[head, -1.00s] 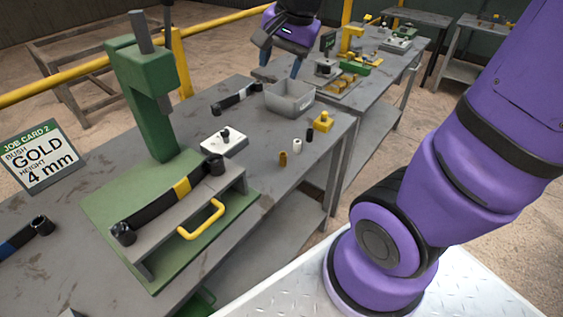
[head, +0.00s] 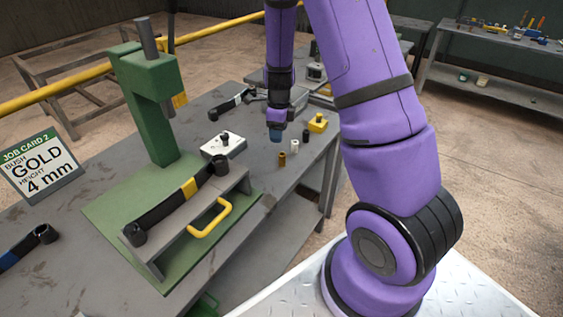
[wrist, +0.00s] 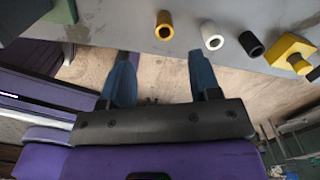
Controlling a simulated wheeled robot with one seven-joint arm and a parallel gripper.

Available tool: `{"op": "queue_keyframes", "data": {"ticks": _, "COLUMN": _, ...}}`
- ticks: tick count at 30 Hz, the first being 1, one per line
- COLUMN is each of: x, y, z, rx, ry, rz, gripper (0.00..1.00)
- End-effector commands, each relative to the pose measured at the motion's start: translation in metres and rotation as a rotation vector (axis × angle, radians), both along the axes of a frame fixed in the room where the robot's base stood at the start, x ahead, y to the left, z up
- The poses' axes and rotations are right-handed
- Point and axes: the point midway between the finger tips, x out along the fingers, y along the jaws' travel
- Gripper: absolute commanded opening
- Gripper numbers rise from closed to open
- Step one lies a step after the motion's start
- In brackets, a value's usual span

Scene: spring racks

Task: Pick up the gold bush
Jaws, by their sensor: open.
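The gold bush (head: 282,158) is a small hollow cylinder standing upright on the grey bench, near its front edge. It also shows in the wrist view (wrist: 164,25), at the top, above and between the finger line. My gripper (head: 276,132) hangs above the bench, behind and a little left of the bush in the head view. In the wrist view my gripper (wrist: 160,80) has its two blue fingers apart with nothing between them. The fingers are clear of the bush. The job card (head: 40,165) reads gold, 4 mm.
A white bush (head: 294,146) and a black bush (head: 306,136) stand in a row beside the gold one. A yellow block (head: 318,122) is beyond them.

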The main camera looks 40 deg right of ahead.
Motion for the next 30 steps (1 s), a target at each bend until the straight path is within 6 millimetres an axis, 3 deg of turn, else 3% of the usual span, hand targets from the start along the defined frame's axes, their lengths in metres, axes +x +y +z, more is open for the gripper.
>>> {"op": "queue_keyframes", "data": {"ticks": 13, "x": 0.000, "y": -0.006, "z": -0.055, "rx": -0.009, "ry": 0.015, "rz": -0.063, "gripper": 0.57}}
{"op": "queue_keyframes", "data": {"ticks": 23, "x": -0.002, "y": -0.009, "z": -0.080, "rx": -0.008, "ry": 0.014, "rz": -0.063, "gripper": 0.57}}
{"op": "queue_keyframes", "data": {"ticks": 30, "x": -0.005, "y": -0.012, "z": -0.112, "rx": -0.008, "ry": 0.014, "rz": -0.061, "gripper": 0.57}}
